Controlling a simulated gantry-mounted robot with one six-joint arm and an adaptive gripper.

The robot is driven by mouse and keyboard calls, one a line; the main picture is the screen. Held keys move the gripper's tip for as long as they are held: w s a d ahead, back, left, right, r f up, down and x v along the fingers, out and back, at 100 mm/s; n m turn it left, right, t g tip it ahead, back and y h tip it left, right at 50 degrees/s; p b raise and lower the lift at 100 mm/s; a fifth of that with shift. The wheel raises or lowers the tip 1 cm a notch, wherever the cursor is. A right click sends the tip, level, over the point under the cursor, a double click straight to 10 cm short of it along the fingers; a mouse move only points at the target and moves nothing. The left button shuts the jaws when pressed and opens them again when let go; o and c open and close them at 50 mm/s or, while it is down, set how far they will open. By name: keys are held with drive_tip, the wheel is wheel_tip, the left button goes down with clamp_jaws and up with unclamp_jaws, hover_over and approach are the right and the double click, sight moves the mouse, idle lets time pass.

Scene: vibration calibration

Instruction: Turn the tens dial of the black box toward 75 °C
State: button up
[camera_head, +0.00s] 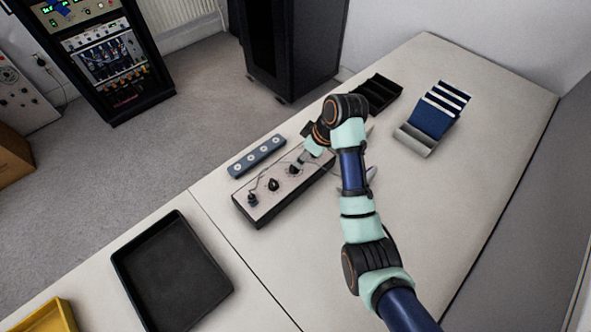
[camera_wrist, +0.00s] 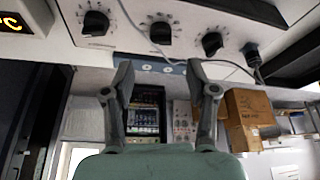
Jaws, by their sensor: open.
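The black box (camera_head: 290,200) lies on the table with a light panel on top. In the head view its dials (camera_head: 273,184) run along the panel, and my arm covers the far end. The wrist view shows three black dials (camera_wrist: 160,33) in a row, with a plug (camera_wrist: 251,52) at the right. Part of a lit display reading °C (camera_wrist: 10,20) shows at the left edge. Which dial is the tens dial is not readable. My gripper (camera_head: 299,160) is over the panel's far part; in the wrist view (camera_wrist: 160,72) its fingers are apart with nothing between them.
A blue-grey strip with round holes (camera_head: 257,156) lies behind the box. A cable (camera_wrist: 150,40) crosses the panel. A black tray (camera_head: 172,275) and a yellow bin (camera_head: 50,318) are at the lower left. A dark organizer (camera_head: 378,94) and a rack with blue pieces (camera_head: 418,141) are farther right.

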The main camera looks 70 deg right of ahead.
sight(294, 168)
drive_tip(key=b+x, duration=0.3)
drive_tip(key=x, duration=0.4)
drive_tip(key=shift+w+a+f, duration=0.1)
drive_tip(key=shift+w+f, duration=0.1)
drive_tip(key=shift+f, duration=0.1)
clamp_jaws()
drive_tip(key=shift+r+p, duration=0.15)
drive_tip(key=shift+p, duration=0.15)
drive_tip(key=shift+m+p, duration=0.3)
drive_tip(key=shift+p, duration=0.1)
